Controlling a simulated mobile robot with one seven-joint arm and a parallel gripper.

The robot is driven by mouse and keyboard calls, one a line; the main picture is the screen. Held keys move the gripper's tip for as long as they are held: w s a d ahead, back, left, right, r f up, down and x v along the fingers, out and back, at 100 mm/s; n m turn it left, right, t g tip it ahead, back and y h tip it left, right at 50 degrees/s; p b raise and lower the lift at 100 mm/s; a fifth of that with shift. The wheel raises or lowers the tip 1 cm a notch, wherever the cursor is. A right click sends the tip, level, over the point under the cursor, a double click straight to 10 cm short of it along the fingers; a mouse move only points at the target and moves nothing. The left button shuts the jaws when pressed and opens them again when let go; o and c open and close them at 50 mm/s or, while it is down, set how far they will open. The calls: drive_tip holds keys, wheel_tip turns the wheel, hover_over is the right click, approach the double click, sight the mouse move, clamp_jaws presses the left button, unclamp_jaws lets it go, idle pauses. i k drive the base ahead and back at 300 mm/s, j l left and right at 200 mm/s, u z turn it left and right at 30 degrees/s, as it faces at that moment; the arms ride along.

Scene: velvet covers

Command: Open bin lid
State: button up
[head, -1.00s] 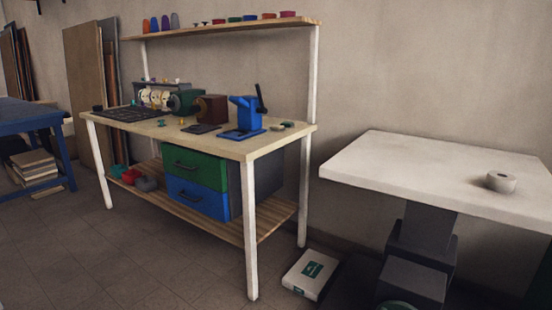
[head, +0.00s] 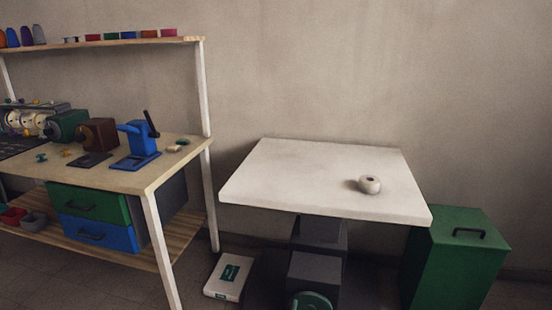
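A green bin (head: 455,265) stands on the floor at the right in the head view, beside the white table and against the wall side. Its flat green lid (head: 462,220) is shut and carries a dark handle (head: 469,234) on top. The table's right corner hides part of the bin's left side. My gripper is not in view.
A white-topped table (head: 290,185) on a dark pedestal stands left of the bin, with a small round pale object (head: 369,184) on it. A workbench (head: 120,178) with tools and drawers is at the left. A white box (head: 229,277) lies on the floor between them.

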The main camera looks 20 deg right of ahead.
sight(461, 221)
drive_tip(key=z, duration=1.85)
drive_tip(key=i+j+z, duration=0.4)
drive_tip(key=j, duration=0.25)
drive_tip(key=i+j+z, duration=0.4)
drive_tip(key=j, duration=0.4)
drive_tip(key=i+j+z, duration=0.2)
drive_tip(key=i+j, duration=0.25)
drive_tip(key=i, duration=0.25)
